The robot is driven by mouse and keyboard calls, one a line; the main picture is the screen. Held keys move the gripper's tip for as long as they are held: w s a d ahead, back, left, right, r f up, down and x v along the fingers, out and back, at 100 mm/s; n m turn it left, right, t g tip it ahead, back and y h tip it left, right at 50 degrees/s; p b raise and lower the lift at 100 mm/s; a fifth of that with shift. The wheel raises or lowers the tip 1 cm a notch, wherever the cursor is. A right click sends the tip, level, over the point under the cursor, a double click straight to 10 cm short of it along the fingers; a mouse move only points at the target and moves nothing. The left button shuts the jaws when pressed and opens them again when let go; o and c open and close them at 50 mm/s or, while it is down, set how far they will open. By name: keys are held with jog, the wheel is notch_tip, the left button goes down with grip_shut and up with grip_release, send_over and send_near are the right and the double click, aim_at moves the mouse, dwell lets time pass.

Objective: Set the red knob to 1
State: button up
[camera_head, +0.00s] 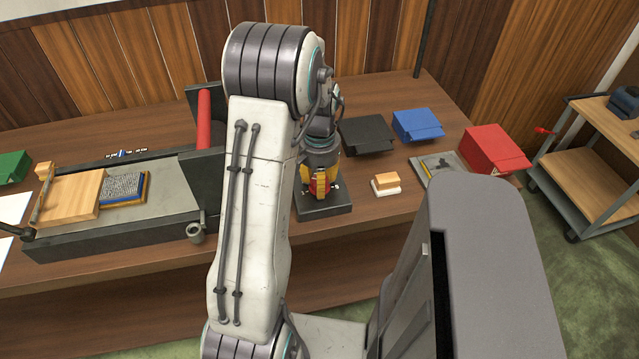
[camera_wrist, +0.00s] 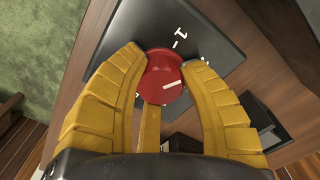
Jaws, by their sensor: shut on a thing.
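The red knob (camera_wrist: 158,84) sits on a dark panel (camera_wrist: 203,28) with white markings. A white mark like a 1 (camera_wrist: 180,33) shows beyond the knob, at the top. The knob's white pointer line (camera_wrist: 173,85) points right in the wrist view, away from that mark. My gripper (camera_wrist: 160,58) is shut on the knob, with yellow fingers on both sides of it and another finger below. In the head view my gripper (camera_head: 322,178) stands over the dark base (camera_head: 338,205), and its fingers hide most of the knob.
A black box (camera_head: 367,136), a blue box (camera_head: 417,125) and a red box (camera_head: 494,150) stand to the right on the bench. A wooden block on a white base (camera_head: 385,183) lies close by. A tray with a red bar (camera_head: 204,120) is on the left.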

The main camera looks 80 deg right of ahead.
jog(key=n, duration=0.3)
jog(key=shift+a+f+n+b, duration=0.1)
jog(key=shift+f+n+b, duration=0.05)
jog(key=shift+n+b, duration=0.2)
jog(key=shift+n, duration=1.85)
jog(key=shift+b, duration=0.3)
jog(key=o, duration=1.2)
notch_tip(320, 180, up, 12)
